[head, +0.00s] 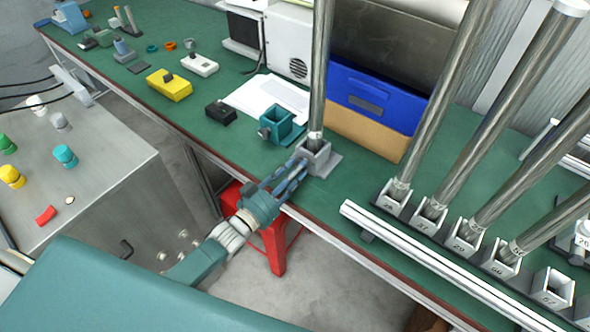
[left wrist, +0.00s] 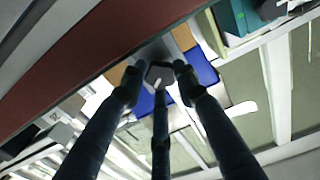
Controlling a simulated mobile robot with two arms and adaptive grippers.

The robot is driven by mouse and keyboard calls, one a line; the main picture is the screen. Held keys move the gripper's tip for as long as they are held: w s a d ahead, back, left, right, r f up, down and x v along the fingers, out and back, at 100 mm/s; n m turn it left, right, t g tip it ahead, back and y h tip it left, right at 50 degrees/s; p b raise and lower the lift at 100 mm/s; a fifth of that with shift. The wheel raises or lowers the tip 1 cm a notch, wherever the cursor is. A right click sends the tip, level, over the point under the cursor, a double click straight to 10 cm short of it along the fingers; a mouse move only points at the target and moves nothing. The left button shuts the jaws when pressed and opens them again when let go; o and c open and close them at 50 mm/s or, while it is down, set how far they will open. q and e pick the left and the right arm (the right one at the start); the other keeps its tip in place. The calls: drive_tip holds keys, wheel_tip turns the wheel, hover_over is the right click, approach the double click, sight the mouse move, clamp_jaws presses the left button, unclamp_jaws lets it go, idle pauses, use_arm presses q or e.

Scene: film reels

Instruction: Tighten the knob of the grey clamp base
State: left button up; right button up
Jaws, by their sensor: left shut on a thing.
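The grey clamp base (head: 325,161) sits near the front edge of the green bench, with a tall metal pole (head: 319,70) standing upright in its square socket. My left gripper (head: 295,170) reaches in from the front left, its fingertips at the near side of this base. In the left wrist view the gripper (left wrist: 160,82) is shut on the grey knob (left wrist: 158,73), which shows as a dark, many-sided end between the fingertips. In the head view the fingers hide the knob. My right gripper is not in either view.
A teal clamp base (head: 281,124) stands just left of the grey one. A blue box (head: 376,98) is behind. Numbered sockets with several poles (head: 434,209) and a metal rail (head: 440,262) lie to the right. A red stool (head: 270,240) is under the bench edge.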

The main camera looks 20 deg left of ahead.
use_arm(q)
drive_tip(key=m, duration=0.6)
drive_tip(key=shift+f+m, duration=0.2)
drive_tip(key=shift+m, duration=0.1)
idle(0.4)
drive_tip(key=o, duration=1.2)
drive_tip(key=shift+c, duration=0.2)
